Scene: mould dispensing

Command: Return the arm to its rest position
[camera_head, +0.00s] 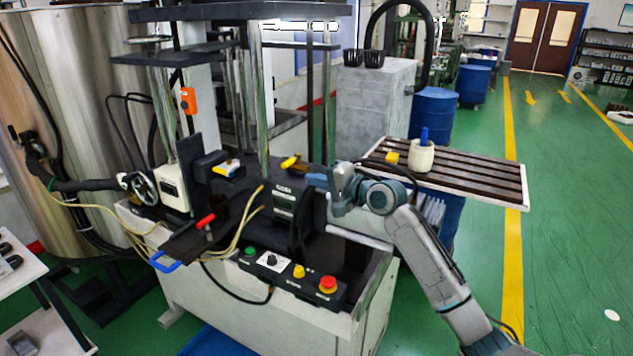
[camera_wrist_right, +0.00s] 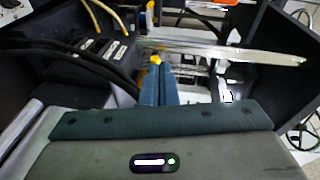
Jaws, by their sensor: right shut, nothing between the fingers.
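My right arm (camera_head: 425,260) comes in from the lower right and reaches over the machine. My right gripper (camera_head: 316,180) points left, beside the dark block on the machine top. In the right wrist view its blue fingers (camera_wrist_right: 158,85) are together, with nothing held between them. A yellow handle (camera_head: 291,162) is just beyond the fingertips, and a yellow spot (camera_wrist_right: 155,59) shows at their ends in the wrist view. I cannot tell whether they touch. My left gripper is not in view.
The machine has vertical steel posts (camera_head: 262,90), a control panel with a red button (camera_head: 328,284) and loose cables. A slatted table (camera_head: 470,178) to the right bears a white pot (camera_head: 422,156). A steel tank (camera_head: 70,120) stands left.

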